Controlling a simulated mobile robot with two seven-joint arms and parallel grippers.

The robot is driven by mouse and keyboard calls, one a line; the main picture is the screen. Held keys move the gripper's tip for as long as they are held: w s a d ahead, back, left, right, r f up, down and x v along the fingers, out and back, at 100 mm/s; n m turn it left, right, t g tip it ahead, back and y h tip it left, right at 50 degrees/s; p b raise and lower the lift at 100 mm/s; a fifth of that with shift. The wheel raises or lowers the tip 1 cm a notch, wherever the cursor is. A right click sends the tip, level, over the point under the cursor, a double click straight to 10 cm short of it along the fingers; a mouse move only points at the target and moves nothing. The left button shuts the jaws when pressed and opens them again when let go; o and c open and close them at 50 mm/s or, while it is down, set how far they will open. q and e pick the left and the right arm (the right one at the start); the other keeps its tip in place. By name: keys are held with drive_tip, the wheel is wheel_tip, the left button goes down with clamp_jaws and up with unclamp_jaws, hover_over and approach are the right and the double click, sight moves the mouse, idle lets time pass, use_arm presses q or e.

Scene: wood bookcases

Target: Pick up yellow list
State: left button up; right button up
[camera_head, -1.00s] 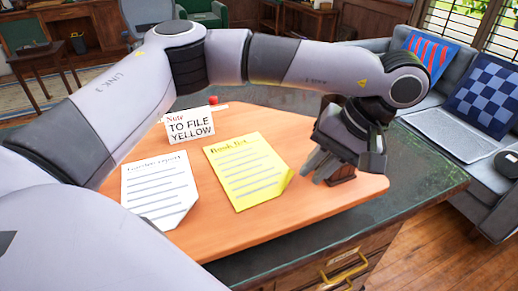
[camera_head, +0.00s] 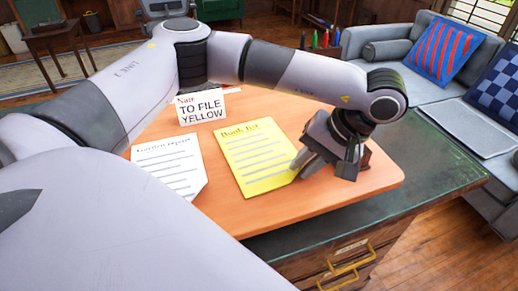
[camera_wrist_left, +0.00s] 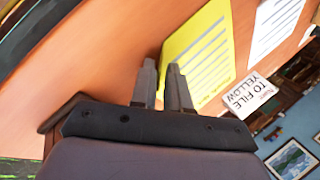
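The yellow list (camera_head: 252,150), headed "Book list", lies flat on the orange-brown desk top. It also shows in the left wrist view (camera_wrist_left: 207,58). My left gripper (camera_head: 303,164) is low at the list's right edge, fingers pointing towards it. In the left wrist view its two fingers (camera_wrist_left: 162,82) stand a small gap apart, with the list's edge right at their tips. I cannot tell whether they touch the paper. The list lies flat and is not lifted. My right gripper is not in view.
A white report sheet (camera_head: 168,166) lies left of the list. A white note card (camera_head: 202,107) reading "TO FILE YELLOW" stands behind. A dark drawer cabinet with a brass handle (camera_head: 347,268) is below the desk's front edge. A grey sofa (camera_head: 400,78) stands at the back right.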

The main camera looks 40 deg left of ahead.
use_arm(q)
clamp_jaws()
